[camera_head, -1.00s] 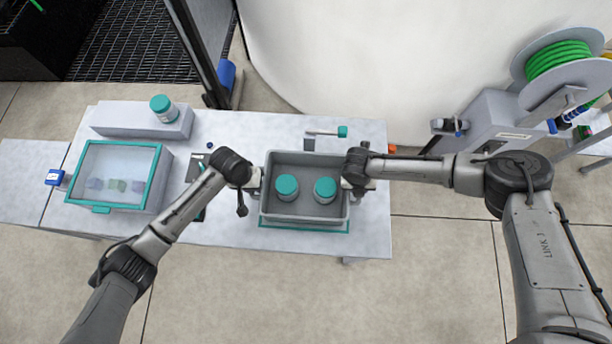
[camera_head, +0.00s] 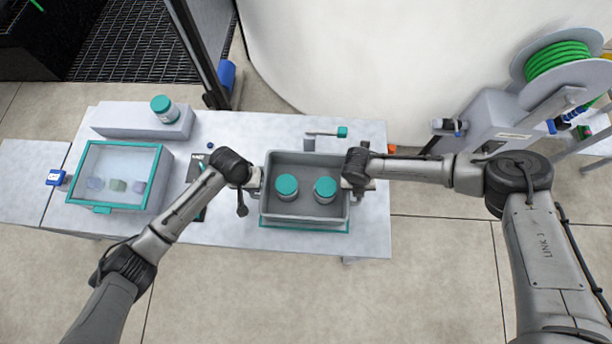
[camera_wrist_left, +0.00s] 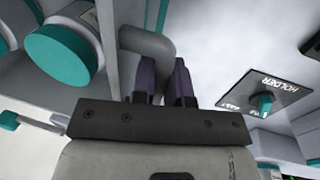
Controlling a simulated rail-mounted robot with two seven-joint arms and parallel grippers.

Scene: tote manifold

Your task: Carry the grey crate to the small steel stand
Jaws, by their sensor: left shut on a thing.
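The grey crate (camera_head: 304,219) sits on the long table with two teal-lidded jars (camera_head: 287,187) (camera_head: 325,190) inside. Teal edging shows along the table under its near side. My left gripper (camera_head: 255,180) is at the crate's left end. In the left wrist view its dark fingers (camera_wrist_left: 163,82) are shut on the crate's grey tube handle (camera_wrist_left: 150,43). My right gripper (camera_head: 352,184) is at the crate's right end, at the handle there; its wrist hides the fingers, so I cannot tell whether it is open or shut. I cannot pick out the small steel stand with certainty.
A teal-framed clear-lidded case (camera_head: 118,177) and a raised block (camera_head: 142,120) bearing a teal-lidded jar (camera_head: 163,108) occupy the table's left. A teal-ended fitting (camera_head: 341,132) stands behind the crate. A green hose reel (camera_head: 558,60) is at the right. Open floor (camera_head: 400,290) lies in front.

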